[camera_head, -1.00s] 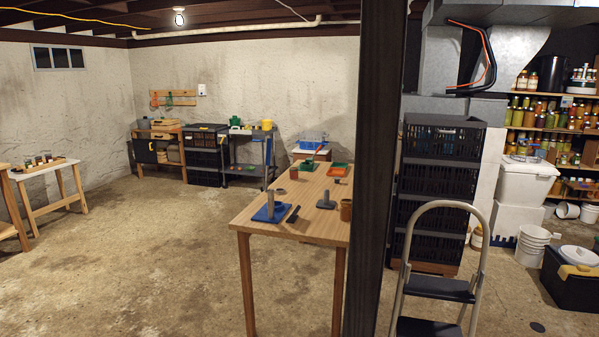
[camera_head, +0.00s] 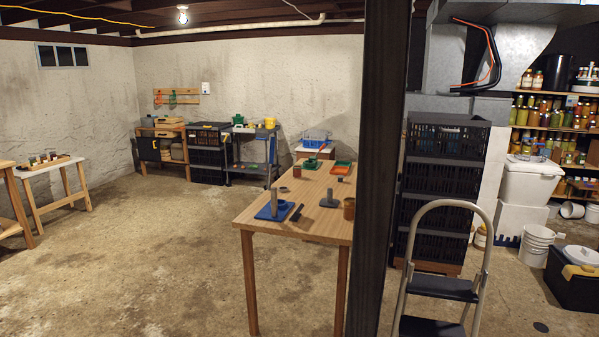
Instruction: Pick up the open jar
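Several small jars (camera_head: 45,158) stand in a wooden tray on a low white-topped bench (camera_head: 53,168) at the far left; I cannot tell whether any of them is open. Many filled jars (camera_head: 546,112) line the wooden shelves at the right. They are too small to tell which have lids. Neither of my grippers is in view.
A dark post (camera_head: 379,170) stands just ahead, right of a wooden table (camera_head: 290,222) with tools on it. A step ladder (camera_head: 440,285) and stacked black crates (camera_head: 437,190) stand to the right. The concrete floor (camera_head: 150,255) at left is clear.

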